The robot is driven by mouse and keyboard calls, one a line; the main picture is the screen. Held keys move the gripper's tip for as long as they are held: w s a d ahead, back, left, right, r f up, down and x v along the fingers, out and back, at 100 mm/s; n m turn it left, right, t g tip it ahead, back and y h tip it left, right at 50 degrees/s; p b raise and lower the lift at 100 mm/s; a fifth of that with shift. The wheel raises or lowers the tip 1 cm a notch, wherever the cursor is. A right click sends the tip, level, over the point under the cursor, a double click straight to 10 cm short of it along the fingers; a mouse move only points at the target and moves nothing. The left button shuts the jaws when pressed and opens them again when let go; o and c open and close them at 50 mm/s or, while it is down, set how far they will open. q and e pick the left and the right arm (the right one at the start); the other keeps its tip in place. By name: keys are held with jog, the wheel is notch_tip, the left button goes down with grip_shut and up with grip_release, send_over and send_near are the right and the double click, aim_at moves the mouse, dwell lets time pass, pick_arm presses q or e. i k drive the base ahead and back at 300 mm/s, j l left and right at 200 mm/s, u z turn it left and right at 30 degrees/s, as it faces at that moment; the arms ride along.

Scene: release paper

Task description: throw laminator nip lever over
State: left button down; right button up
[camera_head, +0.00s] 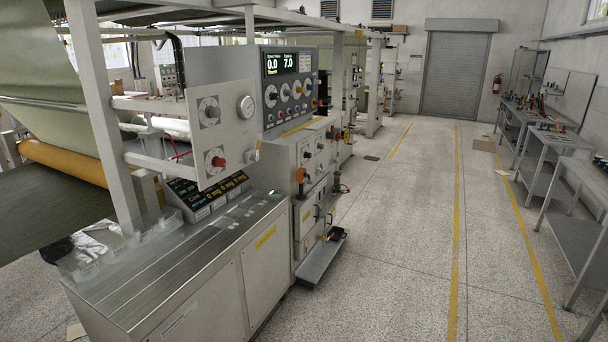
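The laminating machine (190,290) stands along the left side. Its upright grey panel (232,134) carries a dark knob on a round plate (208,111), a pressure gauge (246,106) and a red-tipped control (216,160) on another round plate. An orange-topped handle (300,176) stands upright at the cabinet's side, beyond the panel. I cannot tell which of these controls is the nip lever, or which way it is thrown. Neither of my grippers is in view.
A display console (290,66) reads 0.0 and 7.0. A low metal step (321,258) juts out beside the cabinet. Workbenches (545,140) line the right side, and a roller shutter (458,75) closes the far end.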

aim_at(256, 158)
jog(key=i, duration=1.6)
jog(key=i+j, duration=0.1)
jog(key=i, duration=1.5)
jog(key=i+l+z, duration=0.05)
jog(key=l, duration=0.05)
